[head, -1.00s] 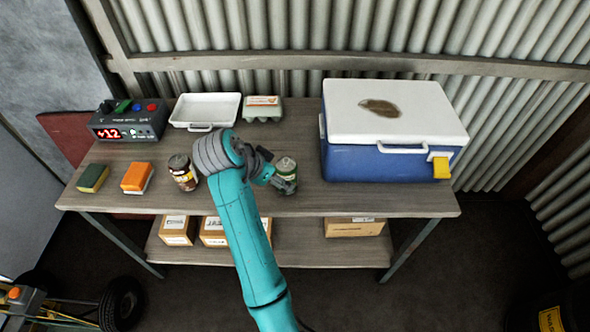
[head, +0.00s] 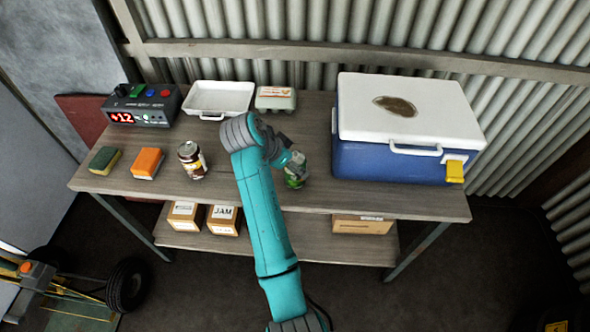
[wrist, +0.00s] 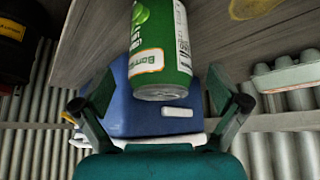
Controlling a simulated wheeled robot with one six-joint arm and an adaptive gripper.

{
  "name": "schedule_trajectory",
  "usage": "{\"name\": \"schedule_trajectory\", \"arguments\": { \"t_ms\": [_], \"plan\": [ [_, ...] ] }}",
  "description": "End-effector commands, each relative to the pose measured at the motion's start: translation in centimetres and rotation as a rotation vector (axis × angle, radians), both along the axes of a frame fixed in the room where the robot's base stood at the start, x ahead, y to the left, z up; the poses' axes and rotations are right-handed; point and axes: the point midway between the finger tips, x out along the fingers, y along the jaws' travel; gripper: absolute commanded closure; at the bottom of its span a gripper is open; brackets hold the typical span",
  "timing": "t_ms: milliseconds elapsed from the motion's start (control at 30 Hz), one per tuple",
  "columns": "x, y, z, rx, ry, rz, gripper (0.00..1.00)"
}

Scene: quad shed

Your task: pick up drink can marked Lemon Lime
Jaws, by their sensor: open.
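A green and silver drink can (head: 294,178) stands on the workbench (head: 240,187), left of the cooler. My gripper (head: 287,158) is at it and hides part of its upper body. In the wrist view the can (wrist: 160,45) shows a lime picture and a label starting "Bonn"; I cannot read the words Lemon Lime. My gripper (wrist: 160,95) is open there, one finger to each side of the can's near silver end. The fingers look apart from the can. A brown and white can (head: 192,160) stands further left on the bench.
A blue cooler (head: 385,160) with a white lid and yellow tap is close on the right. A white tray (head: 220,98) and an egg carton (head: 276,98) are behind. Boxes sit on the lower shelf.

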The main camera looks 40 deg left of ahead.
Motion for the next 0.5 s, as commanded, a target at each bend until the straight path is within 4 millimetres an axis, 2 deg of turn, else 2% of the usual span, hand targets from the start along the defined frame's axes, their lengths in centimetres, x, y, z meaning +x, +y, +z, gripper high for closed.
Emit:
{"name": "schedule_trajectory", "arguments": {
  "t_ms": [200, 433, 467, 500],
  "plan": [
    [1.1, -0.3, -1.8, 0.0, 0.001, 0.001, 0.03],
    [1.2, -0.3, -1.9, 0.001, 0.001, 0.001, 0.03],
    [1.2, -0.3, -1.9, 0.0, 0.0, 0.001, 0.05],
    [1.2, -0.3, -1.9, 0.0, 0.0, 0.001, 0.15]
  ]
}}
